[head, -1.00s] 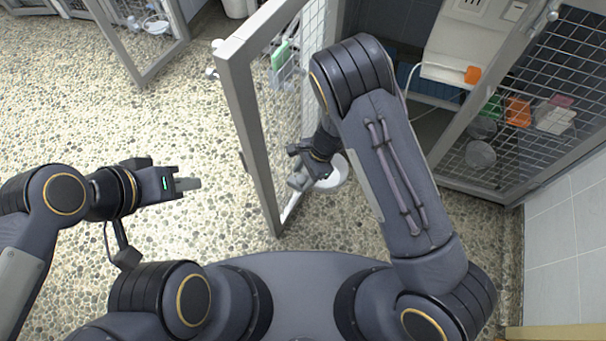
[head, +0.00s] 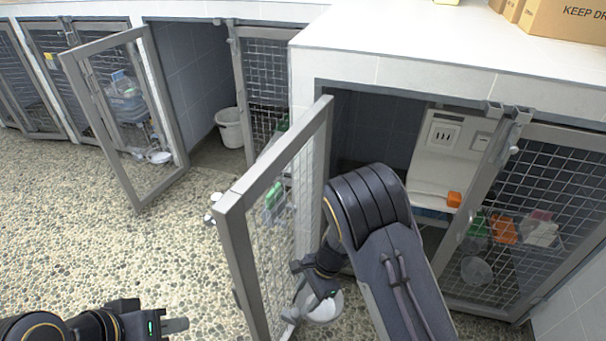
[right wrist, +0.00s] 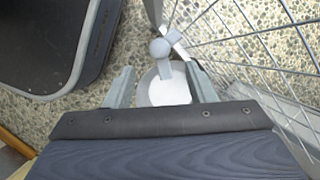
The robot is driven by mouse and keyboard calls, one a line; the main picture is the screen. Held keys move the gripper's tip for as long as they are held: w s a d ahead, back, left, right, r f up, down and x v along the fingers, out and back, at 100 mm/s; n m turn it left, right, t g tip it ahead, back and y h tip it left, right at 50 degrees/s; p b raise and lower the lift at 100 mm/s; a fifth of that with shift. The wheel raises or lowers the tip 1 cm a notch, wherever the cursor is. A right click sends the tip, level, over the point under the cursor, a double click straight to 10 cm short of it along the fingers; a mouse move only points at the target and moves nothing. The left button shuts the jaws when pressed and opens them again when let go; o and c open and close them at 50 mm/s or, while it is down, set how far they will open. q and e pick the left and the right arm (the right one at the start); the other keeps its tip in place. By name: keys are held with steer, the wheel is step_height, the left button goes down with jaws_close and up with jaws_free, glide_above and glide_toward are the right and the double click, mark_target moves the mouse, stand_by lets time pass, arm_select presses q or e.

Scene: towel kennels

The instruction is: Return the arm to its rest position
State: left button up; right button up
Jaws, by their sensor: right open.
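My right arm reaches forward beside the open mesh door (head: 232,232) of the near kennel. My right gripper (head: 291,314) is low beside that door in the head view, partly hidden by its own wrist. In the right wrist view the right gripper (right wrist: 160,88) has its two fingers wide apart with nothing held between them. A white bowl (right wrist: 168,92) shows beyond and between the fingers; it also shows in the head view (head: 323,308). My left gripper (head: 175,325) is at the lower left of the head view, over the pebbled floor; its finger gap is not clear.
A grey door latch knob (right wrist: 160,48) and wire mesh (right wrist: 255,50) lie close to the right gripper. Another open kennel door (head: 163,110) stands at the back left, near a white bucket (head: 230,128). Pebbled floor (head: 100,240) is clear at left.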

steer(key=shift+r, duration=0.1)
steer(key=s+d+r+n+t+y, duration=0.1)
steer(key=s+d+r+n+y, duration=0.2)
steer(key=r, duration=0.7)
steer(key=s+d+r+n+t, duration=0.15)
steer(key=d+r, duration=0.35)
steer(key=r, duration=0.6)
steer(key=s+d+r+n+t+h, duration=0.2)
steer(key=s+d+r+n, duration=0.1)
steer(key=s+d, duration=0.3)
steer(key=s+d+r+n+t+h, duration=0.1)
steer(key=s+d+r+n+t, duration=0.25)
steer(key=s, duration=0.55)
step_height(320, 180, up, 24)
steer(key=p, duration=2.4)
steer(key=shift+d+g, duration=0.4)
steer(key=shift+s, duration=0.1)
